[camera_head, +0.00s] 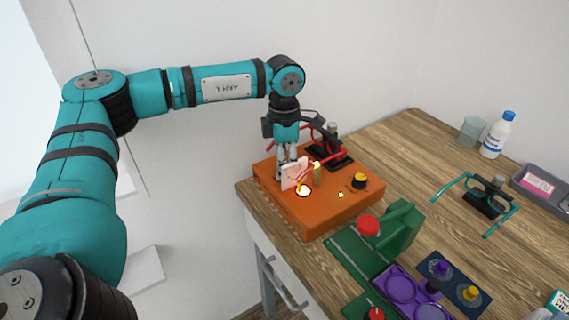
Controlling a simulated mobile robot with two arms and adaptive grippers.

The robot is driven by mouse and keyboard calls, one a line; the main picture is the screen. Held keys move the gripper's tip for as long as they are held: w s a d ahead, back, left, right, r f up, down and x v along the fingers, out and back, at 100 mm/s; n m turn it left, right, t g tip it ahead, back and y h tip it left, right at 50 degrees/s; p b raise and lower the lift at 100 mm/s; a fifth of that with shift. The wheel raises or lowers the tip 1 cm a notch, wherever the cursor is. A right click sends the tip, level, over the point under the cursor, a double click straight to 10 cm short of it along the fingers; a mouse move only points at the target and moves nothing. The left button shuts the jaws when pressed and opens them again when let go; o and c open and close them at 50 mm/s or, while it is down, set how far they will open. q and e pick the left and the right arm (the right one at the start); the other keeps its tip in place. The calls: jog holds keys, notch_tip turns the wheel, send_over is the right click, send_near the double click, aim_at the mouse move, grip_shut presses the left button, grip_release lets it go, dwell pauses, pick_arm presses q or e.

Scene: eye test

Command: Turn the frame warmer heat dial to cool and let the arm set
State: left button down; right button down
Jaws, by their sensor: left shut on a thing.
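The frame warmer (335,207) is an orange box at the table's left end. Its heat dial (360,181), black with a yellow top, sits on its right part; its setting is too small to read. A red glasses frame (328,161) is at a dark stand on the warmer. My left gripper (287,172) points down over the warmer's left part, well left of the dial. It is shut, seemingly on the red frame's arm; the fingers and a pale plate (294,174) partly hide the contact. Small lights glow on the warmer. My right gripper is out of view.
In front stand a green device with a red knob (368,225) and a purple tray (382,275). Teal glasses (487,205), a white bottle (497,135), a cup (472,131) and a grey tray (557,203) are right. The wooden table (405,150) is clear behind the warmer.

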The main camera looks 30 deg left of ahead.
pick_arm(q)
jog(key=n, duration=0.5)
jog(key=shift+n+b, duration=0.4)
jog(key=n, duration=0.4)
jog(key=shift+r+n, duration=0.1)
jog(key=shift+n, duration=0.2)
jog(key=c, duration=1)
grip_release()
jog(key=shift+o, duration=0.2)
notch_tip(320, 180, up, 12)
jog(key=shift+a, duration=0.15)
